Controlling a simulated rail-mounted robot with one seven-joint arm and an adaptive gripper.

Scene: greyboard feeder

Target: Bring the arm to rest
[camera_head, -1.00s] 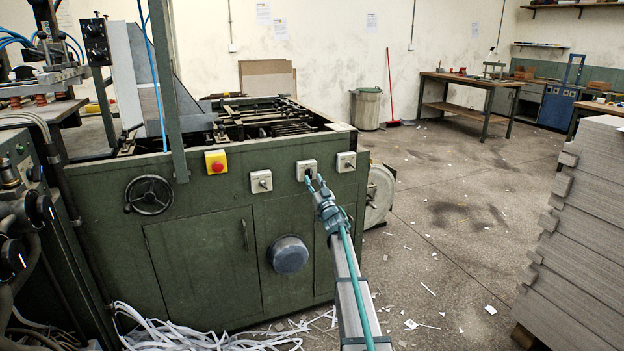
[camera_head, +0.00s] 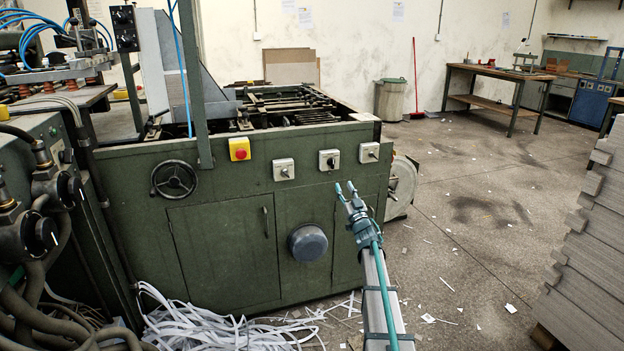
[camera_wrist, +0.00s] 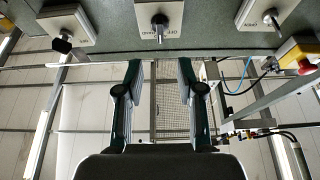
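My gripper (camera_head: 345,190) is at the end of my arm, in front of the green machine (camera_head: 225,245). It is open and empty, with a clear gap between its two teal fingers. In the wrist view my gripper (camera_wrist: 160,68) also shows both fingers apart with nothing between them. The middle switch (camera_head: 329,160) on the machine's front is a little above and left of the fingertips. In the wrist view this switch (camera_wrist: 159,24) lies beyond the fingertips, apart from them.
A yellow box with a red button (camera_head: 240,149) and other switches sit on the panel. A handwheel (camera_head: 174,180) and a round grey knob (camera_head: 307,242) stick out. Paper strips (camera_head: 220,330) lie on the floor. Stacked greyboard (camera_head: 590,260) stands right.

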